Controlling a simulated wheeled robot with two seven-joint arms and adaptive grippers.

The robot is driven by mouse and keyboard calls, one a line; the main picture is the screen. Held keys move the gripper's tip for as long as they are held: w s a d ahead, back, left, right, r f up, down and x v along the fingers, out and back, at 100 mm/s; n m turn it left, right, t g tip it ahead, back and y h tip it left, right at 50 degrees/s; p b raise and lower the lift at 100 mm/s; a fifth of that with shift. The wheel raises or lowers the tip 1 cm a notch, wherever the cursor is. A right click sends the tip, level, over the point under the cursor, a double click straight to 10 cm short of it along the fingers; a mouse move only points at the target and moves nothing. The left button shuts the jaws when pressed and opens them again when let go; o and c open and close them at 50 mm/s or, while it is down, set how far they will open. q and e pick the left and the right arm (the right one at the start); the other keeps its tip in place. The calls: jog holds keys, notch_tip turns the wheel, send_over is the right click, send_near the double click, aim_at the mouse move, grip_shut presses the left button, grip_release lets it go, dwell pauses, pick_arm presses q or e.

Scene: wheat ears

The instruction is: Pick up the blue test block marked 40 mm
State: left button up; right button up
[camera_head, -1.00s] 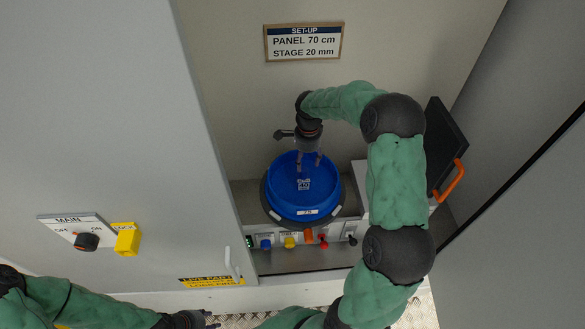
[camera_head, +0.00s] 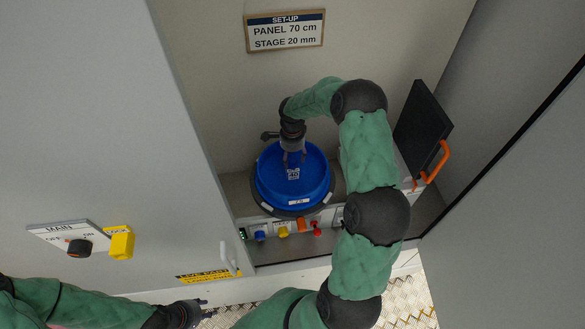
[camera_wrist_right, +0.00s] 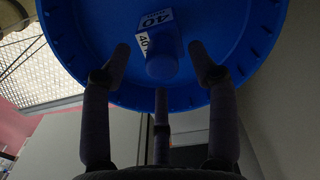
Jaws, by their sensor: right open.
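The blue test block (camera_head: 293,174), with a white label reading 40, is in a round blue tray (camera_head: 325,185). In the right wrist view the block (camera_wrist_right: 162,66) shows two faces marked 40 and a rounded blue near end. My right gripper (camera_head: 294,161) is over the tray, fingers pointing down at the block. In the wrist view this gripper (camera_wrist_right: 159,50) is open, with a finger on either side of the block and a third below it; contact cannot be told. My left gripper (camera_head: 205,308) is at the bottom edge, away from the block; its finger opening is unclear.
The tray stands inside a cabinet bay. A row of coloured knobs (camera_head: 284,232) is in front of it. A dark panel with an orange handle (camera_head: 437,161) is at the right. A sign (camera_head: 285,31) reads PANEL 70 cm, STAGE 20 mm. A MAIN switch (camera_head: 79,247) is at the left.

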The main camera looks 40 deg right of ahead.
jog(key=shift+f, duration=1.3)
grip_shut()
jog(key=shift+w+r, duration=0.1)
jog(key=shift+r, duration=0.05)
